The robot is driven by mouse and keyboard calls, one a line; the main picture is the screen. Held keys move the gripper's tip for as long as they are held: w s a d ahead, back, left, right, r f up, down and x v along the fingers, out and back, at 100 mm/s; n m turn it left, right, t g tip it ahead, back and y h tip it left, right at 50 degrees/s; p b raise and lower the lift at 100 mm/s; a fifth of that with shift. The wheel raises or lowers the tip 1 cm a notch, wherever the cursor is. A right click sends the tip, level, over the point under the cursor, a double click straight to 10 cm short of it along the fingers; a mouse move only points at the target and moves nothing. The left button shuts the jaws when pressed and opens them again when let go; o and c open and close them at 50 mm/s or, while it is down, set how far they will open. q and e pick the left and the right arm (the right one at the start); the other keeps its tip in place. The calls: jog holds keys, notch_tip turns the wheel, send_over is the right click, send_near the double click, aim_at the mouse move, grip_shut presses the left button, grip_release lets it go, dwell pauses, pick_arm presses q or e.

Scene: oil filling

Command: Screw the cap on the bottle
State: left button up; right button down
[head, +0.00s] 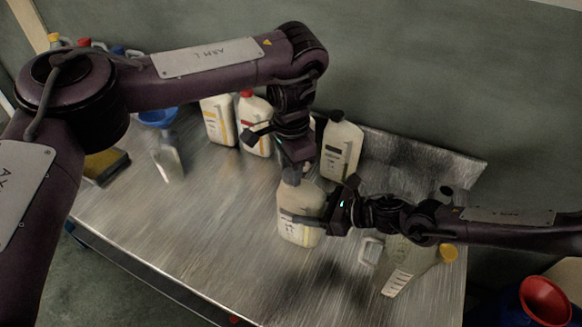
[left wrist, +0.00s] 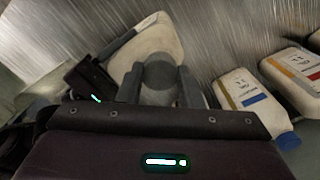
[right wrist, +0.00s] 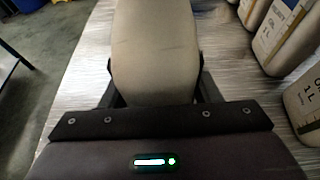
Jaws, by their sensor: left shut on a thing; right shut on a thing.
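The bottle (head: 298,233) is a cream jug standing on the metal table, near its middle. My right gripper (head: 318,219) is shut around its body from the right; the right wrist view shows the pale body (right wrist: 155,45) between the two fingers. My left gripper (head: 293,176) points down over the bottle's top, shut on a round grey cap (left wrist: 159,72). In the left wrist view the cap lies between the fingers, over the bottle's top (left wrist: 150,35). The neck is hidden under the cap, so I cannot tell how far it is threaded.
Cream bottles with a red cap (head: 256,125) and a black cap (head: 341,148) stand behind. A blue funnel (head: 158,117) stands left. The table (head: 200,230) front left is clear.

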pick_arm(q)
jog(key=m, duration=0.8)
jog(key=shift+m, duration=0.4)
jog(key=m, duration=1.2)
jog(key=shift+m, duration=0.4)
jog(key=m, duration=0.8)
jog(key=shift+m, duration=0.3)
jog(key=m, duration=0.6)
jog(key=o, duration=1.2)
jog(key=shift+f, duration=0.1)
jog(key=shift+c, duration=0.2)
